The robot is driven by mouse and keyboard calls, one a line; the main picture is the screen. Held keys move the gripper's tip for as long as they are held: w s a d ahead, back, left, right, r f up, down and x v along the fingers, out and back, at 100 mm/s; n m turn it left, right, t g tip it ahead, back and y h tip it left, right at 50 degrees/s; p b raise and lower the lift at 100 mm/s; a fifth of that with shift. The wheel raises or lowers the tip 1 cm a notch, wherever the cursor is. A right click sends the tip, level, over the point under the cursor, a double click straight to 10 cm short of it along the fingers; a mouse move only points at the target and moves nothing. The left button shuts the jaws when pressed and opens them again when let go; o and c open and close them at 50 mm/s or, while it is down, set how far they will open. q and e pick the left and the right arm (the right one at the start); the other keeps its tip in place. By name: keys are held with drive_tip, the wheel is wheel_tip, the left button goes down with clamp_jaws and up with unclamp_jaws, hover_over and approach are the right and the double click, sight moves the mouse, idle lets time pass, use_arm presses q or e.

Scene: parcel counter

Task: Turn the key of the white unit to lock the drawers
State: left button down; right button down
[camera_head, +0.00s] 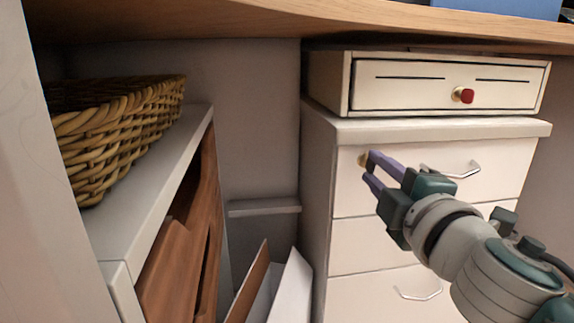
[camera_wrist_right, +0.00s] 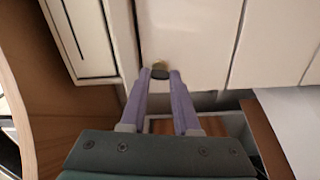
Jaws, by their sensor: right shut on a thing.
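The white unit (camera_head: 345,235) is a drawer cabinet under the wooden counter, with several drawers and curved metal handles. A small brass lock (camera_head: 363,159) sits at the upper left of its top drawer front. My right gripper (camera_head: 368,168) reaches in from the right, with its purple fingertips at the lock. In the right wrist view the fingertips are closed around a small dark key head (camera_wrist_right: 160,74), in front of the brass lock (camera_wrist_right: 159,64). The fingers hide part of the key, and I cannot tell its turn angle. My left gripper is not in view.
A cash-drawer box (camera_head: 450,85) with a red-headed key (camera_head: 467,95) stands on the unit. A wicker basket (camera_head: 120,130) sits on a shelf at left. A bin with boards (camera_head: 290,290) stands beside the unit. The wooden counter (camera_head: 220,20) overhangs everything.

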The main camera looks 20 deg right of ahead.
drive_tip(key=shift+n, duration=0.6)
drive_tip(key=c, duration=0.6)
unclamp_jaws()
drive_tip(key=shift+c, duration=0.2)
drive_tip(key=v, duration=1)
drive_tip(key=shift+b, duration=0.4)
drive_tip(key=shift+d, duration=0.1)
